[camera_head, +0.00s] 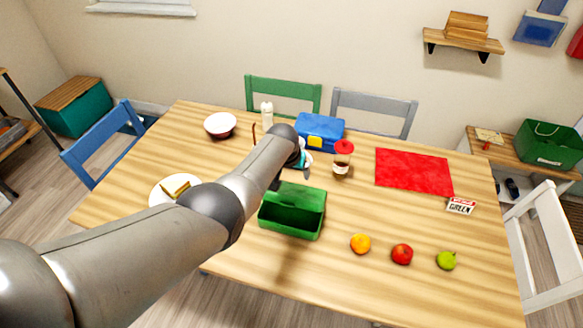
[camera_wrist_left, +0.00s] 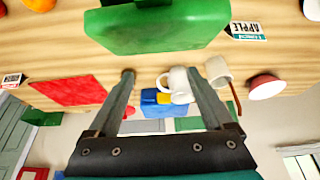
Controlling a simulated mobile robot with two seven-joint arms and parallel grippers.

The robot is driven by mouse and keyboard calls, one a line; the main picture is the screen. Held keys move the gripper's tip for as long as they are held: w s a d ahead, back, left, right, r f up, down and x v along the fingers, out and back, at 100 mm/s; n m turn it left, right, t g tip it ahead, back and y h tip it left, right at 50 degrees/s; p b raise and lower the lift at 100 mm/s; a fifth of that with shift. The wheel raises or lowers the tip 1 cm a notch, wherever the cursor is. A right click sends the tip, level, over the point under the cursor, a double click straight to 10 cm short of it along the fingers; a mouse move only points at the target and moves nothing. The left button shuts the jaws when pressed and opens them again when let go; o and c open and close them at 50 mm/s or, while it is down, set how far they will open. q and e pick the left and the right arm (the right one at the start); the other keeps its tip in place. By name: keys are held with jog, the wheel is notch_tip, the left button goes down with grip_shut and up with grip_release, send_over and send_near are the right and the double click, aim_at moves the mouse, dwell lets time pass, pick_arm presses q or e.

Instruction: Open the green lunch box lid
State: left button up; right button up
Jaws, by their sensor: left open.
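The green lunch box (camera_head: 292,222) stands on the table in front of my left arm. In the head view its dark inside shows, with a lighter green panel, which looks like the lid, raised at its far side. Its green outer side also fills the top of the left wrist view (camera_wrist_left: 150,32). My left gripper (camera_wrist_left: 160,73) is open, with nothing between its fingers, and apart from the box. My right gripper is not in view.
An orange (camera_head: 360,243), a red apple (camera_head: 402,254) and a green apple (camera_head: 446,260) lie right of the box. A red-lidded jar (camera_head: 343,160) and blue lunch box (camera_head: 319,131) stand behind. A plate (camera_head: 160,195) lies left. The red mat (camera_head: 413,171) is bare.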

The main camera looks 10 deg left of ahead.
pick_arm(q)
jog(key=shift+s+r+p, duration=0.2)
jog(key=shift+r+p, duration=0.25)
jog(key=shift+r, duration=0.05)
jog(key=p+v, duration=0.5)
jog(key=v, duration=0.9)
jog(key=shift+a, duration=0.1)
